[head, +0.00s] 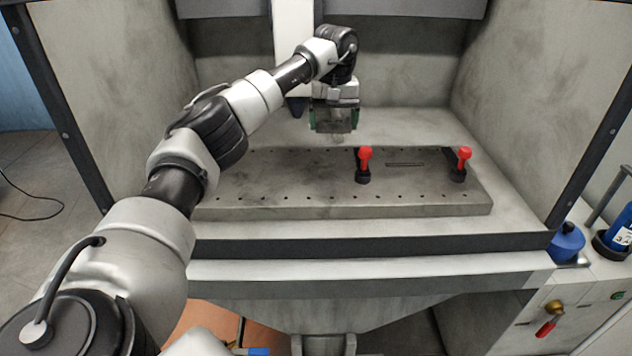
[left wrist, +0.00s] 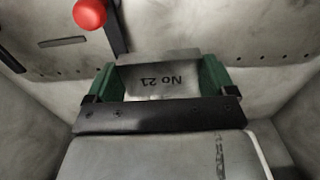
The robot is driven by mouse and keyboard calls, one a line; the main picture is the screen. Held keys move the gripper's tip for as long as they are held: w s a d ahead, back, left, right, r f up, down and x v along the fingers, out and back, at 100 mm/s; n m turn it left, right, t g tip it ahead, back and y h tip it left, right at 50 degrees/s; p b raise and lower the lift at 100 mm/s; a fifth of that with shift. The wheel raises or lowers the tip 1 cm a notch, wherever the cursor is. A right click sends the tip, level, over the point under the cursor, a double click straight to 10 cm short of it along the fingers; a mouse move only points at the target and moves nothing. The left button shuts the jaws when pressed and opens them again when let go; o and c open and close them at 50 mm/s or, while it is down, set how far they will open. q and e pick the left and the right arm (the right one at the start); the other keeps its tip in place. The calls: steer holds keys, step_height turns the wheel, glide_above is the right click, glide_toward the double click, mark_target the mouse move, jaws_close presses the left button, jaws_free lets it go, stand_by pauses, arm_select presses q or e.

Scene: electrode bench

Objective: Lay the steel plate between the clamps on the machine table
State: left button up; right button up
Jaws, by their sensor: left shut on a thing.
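My left gripper (head: 334,122) hangs over the back part of the machine table (head: 290,207), to the left of both clamps. The plate is hard to make out in the head view. The left clamp (head: 364,162) and the right clamp (head: 462,163) stand on the table with red knobs. A dark slot (head: 405,164) lies between them. One red knob (left wrist: 90,13) shows in the left wrist view. My right gripper is out of view.
The table top has rows of small holes and is bare to the left of the clamps. Grey cabinet walls (head: 535,95) enclose the table at the sides and back. A blue container (head: 567,243) stands outside at the right.

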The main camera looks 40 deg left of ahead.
arm_select(q)
steer(key=p, duration=0.1)
glide_above(304, 190)
step_height(304, 190, down, 6)
steer(key=shift+w+f, duration=0.1)
step_height(304, 190, down, 4)
steer(key=shift+r+p, duration=0.2)
steer(key=shift+p, duration=0.45)
steer(key=shift+f, duration=0.2)
steer(key=shift+f, duration=0.2)
steer(key=o, duration=1.2)
steer(key=shift+r, duration=0.1)
